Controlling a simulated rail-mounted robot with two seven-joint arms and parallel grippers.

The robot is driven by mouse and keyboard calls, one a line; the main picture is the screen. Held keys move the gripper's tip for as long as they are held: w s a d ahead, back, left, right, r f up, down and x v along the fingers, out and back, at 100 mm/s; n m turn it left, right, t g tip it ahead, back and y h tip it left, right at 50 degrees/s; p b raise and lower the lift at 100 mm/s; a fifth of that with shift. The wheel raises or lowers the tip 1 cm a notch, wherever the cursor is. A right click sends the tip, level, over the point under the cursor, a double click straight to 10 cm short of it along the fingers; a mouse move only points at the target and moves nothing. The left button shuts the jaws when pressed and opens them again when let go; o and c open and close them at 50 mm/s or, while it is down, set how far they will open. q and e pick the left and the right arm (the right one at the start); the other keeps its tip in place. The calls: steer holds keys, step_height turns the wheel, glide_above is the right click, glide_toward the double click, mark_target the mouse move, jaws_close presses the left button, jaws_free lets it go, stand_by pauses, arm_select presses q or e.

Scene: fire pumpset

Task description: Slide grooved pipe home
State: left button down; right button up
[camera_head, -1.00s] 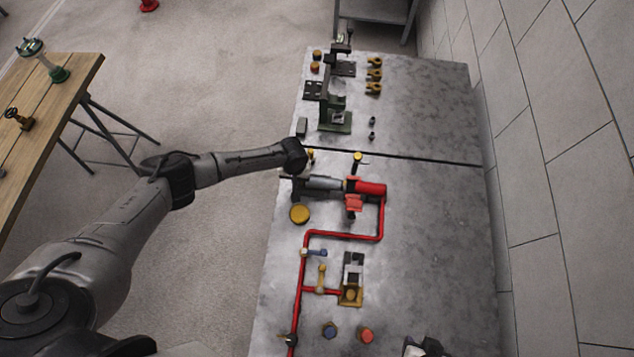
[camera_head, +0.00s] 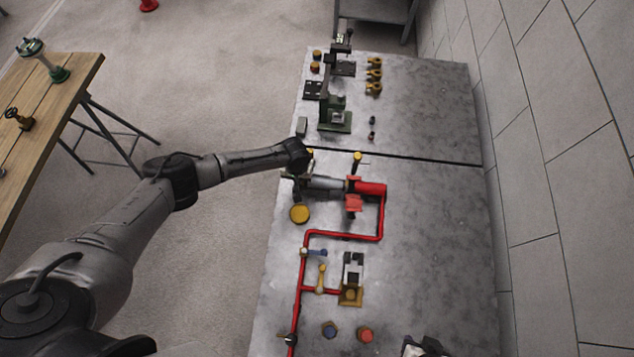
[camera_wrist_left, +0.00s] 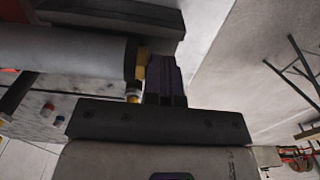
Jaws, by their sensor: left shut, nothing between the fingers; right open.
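The grey pipe (camera_head: 324,184) lies level on the near bench, its right end at the red fitting (camera_head: 370,189). Whether it is fully seated in the fitting is too small to tell. My left gripper (camera_head: 290,177) is at the pipe's left end, mostly hidden under my wrist. In the left wrist view, the shut fingers (camera_wrist_left: 165,82) are empty and stand right beside the yellow-banded end of the pipe (camera_wrist_left: 85,55). I cannot tell whether they touch. My right gripper (camera_head: 427,347) is open and empty at the bottom edge of the head view.
Red piping (camera_head: 342,235) runs along the bench below the fitting. A yellow disc (camera_head: 299,214), a yellow-based device (camera_head: 351,280) and blue and red buttons (camera_head: 366,334) are nearby. A far bench (camera_head: 430,105) holds a green stand (camera_head: 334,118). The near bench's right side is clear.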

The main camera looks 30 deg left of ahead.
arm_select(q)
steer(key=shift+w+d, duration=0.15)
steer(key=shift+d, duration=0.25)
steer(key=shift+w+d, duration=0.2)
steer(key=shift+d, duration=0.3)
stand_by(0.6)
stand_by(0.6)
steer(key=shift+s+a+p, duration=0.1)
steer(key=shift+a+p, duration=0.1)
steer(key=shift+p, duration=0.15)
steer(key=shift+s+a, duration=0.15)
steer(key=shift+a, duration=0.15)
steer(key=shift+r, duration=0.1)
step_height(320, 180, up, 3)
steer(key=p, duration=0.4)
steer(key=shift+r, duration=0.15)
step_height(320, 180, up, 4)
steer(key=p, duration=0.3)
steer(key=shift+f+p, duration=0.25)
steer(key=shift+p, duration=0.1)
